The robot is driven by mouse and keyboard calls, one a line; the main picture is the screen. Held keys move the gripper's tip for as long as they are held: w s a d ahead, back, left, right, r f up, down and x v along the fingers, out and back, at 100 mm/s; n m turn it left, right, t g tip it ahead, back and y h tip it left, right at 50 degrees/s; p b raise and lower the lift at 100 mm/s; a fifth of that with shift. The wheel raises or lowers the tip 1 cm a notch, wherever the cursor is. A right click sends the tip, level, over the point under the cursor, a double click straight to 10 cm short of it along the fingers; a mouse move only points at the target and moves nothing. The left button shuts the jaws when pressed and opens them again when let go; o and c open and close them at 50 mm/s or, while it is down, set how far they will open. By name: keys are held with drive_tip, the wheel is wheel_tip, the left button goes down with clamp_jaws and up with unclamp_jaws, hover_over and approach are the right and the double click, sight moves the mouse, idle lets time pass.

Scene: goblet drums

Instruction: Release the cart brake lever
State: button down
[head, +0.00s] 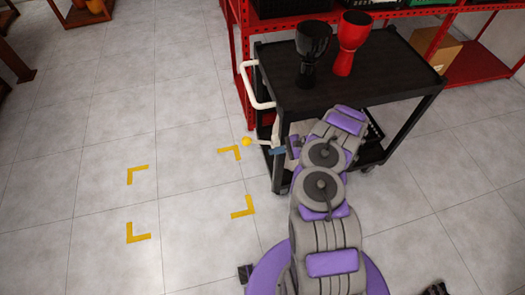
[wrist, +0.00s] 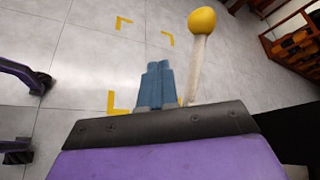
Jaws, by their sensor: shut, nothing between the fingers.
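The brake lever has a yellow ball knob (head: 247,141) on a pale rod, at the left side of the black cart (head: 300,98). In the wrist view the knob (wrist: 202,20) stands up at the end of its whitish rod (wrist: 197,70). My gripper (wrist: 158,66) shows there as blue fingers, shut and empty, just left of the rod. Whether the fingers touch the rod is unclear. In the head view my gripper (head: 277,151) is small and low beside the cart's left edge, right of the knob. The lever's base is hidden.
A black goblet drum (head: 311,52) and a red goblet drum (head: 348,42) stand on the cart top. A white handle (head: 250,86) is on the cart's left end. Yellow corner marks (head: 137,233) frame clear floor at left. Red shelving (head: 241,60) stands behind.

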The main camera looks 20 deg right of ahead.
drive_tip(key=shift+v, duration=2)
drive_tip(key=shift+a+f, duration=0.15)
drive_tip(key=shift+d, duration=0.25)
